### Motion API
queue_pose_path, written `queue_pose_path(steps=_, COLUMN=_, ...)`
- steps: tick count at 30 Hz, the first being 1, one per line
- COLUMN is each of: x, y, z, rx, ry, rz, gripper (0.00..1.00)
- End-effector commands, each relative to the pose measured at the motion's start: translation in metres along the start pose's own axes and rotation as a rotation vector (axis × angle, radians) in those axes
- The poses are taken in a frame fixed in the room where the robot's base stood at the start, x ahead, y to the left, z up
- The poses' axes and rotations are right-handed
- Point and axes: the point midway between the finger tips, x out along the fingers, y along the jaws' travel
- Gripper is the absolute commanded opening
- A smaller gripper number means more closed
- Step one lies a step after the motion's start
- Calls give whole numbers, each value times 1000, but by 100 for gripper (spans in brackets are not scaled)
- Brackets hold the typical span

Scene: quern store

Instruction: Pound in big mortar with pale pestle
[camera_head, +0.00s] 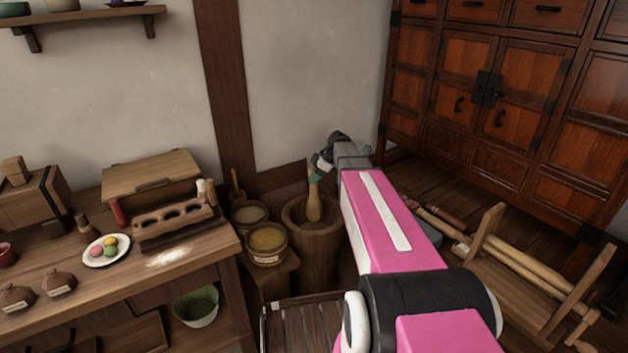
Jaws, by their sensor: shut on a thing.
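The big mortar (316,262) is a tall brown wooden tub on the floor, left of my pink arm. A pale wooden pestle (314,207) stands nearly upright with its lower end inside the mortar's mouth. My gripper (317,174) is above the mortar and shut on the top of the pestle. The arm covers part of the mortar's right side. I cannot clearly see whether the pestle touches the mortar's floor.
A bucket of yellow grain (266,242) sits on a low stand left of the mortar, with another bucket (249,214) behind it. A wooden table (205,248) fills the left. A wooden rack (520,290) with long-handled tools stands right. A cabinet (490,90) is behind.

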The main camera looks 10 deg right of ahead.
Motion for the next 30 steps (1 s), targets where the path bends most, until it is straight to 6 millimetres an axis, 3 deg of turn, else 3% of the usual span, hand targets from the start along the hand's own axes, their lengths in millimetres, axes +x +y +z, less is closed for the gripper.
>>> queue_pose_path(steps=15, x=-62, y=0, z=-40, rx=0, ry=1, rz=1, gripper=15)
queue_pose_path(steps=30, x=-65, y=-4, z=-42, rx=33, ry=1, rz=21, gripper=15)
